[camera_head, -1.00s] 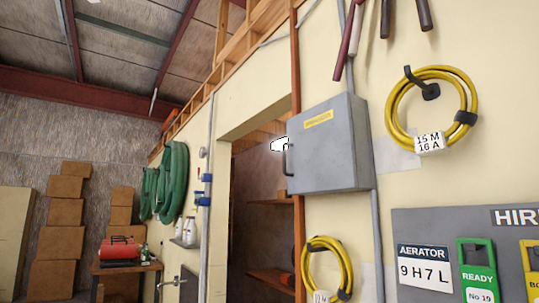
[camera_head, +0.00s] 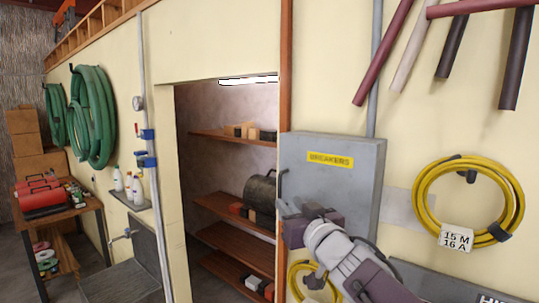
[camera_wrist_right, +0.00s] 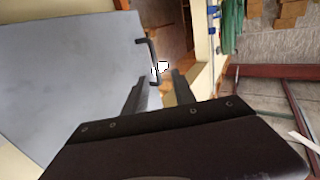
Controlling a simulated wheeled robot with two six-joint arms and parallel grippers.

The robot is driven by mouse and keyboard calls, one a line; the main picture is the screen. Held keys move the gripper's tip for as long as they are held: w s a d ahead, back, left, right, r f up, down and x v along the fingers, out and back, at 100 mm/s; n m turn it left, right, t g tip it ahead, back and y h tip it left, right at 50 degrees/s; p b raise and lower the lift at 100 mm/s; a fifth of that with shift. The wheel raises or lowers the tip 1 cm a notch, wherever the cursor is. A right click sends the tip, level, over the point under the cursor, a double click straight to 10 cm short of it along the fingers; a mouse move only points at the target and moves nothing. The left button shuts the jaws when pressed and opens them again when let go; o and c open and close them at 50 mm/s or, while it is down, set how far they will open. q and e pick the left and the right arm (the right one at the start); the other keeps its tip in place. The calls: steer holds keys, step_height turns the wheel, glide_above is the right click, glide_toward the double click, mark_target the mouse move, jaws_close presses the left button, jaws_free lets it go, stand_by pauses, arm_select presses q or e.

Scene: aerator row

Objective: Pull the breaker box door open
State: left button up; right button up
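The grey breaker box (camera_head: 355,165) hangs on the cream wall. Its door (camera_head: 325,180) carries a yellow BREAKERS label and looks shut. The dark bar handle (camera_head: 283,185) is at the door's left edge, its lower part hidden by my right gripper (camera_head: 288,215), which is in front of the door's lower left. In the right wrist view the handle (camera_wrist_right: 152,60) runs down toward the gap between the two spread fingers (camera_wrist_right: 158,88). Its lower end shows in that gap, and I cannot tell whether they touch. My left gripper is not in view.
A doorway with wooden shelves (camera_head: 235,215) opens left of the box, past a brown post (camera_head: 285,60). Yellow cable coils (camera_head: 425,200) hang to the right. Dark red and black bars (camera_head: 383,50) hang above right. Green hoses (camera_head: 92,115) and a sink (camera_head: 130,275) are at left.

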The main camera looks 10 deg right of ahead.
mark_target(280, 189)
steer(key=w, duration=0.8)
steer(key=shift+r, duration=0.25)
steer(key=shift+w+d, duration=0.25)
steer(key=shift+w, duration=0.15)
steer(key=shift+s, duration=0.1)
steer(key=shift+a, duration=0.15)
steer(key=shift+c, duration=1.2)
jaws_close()
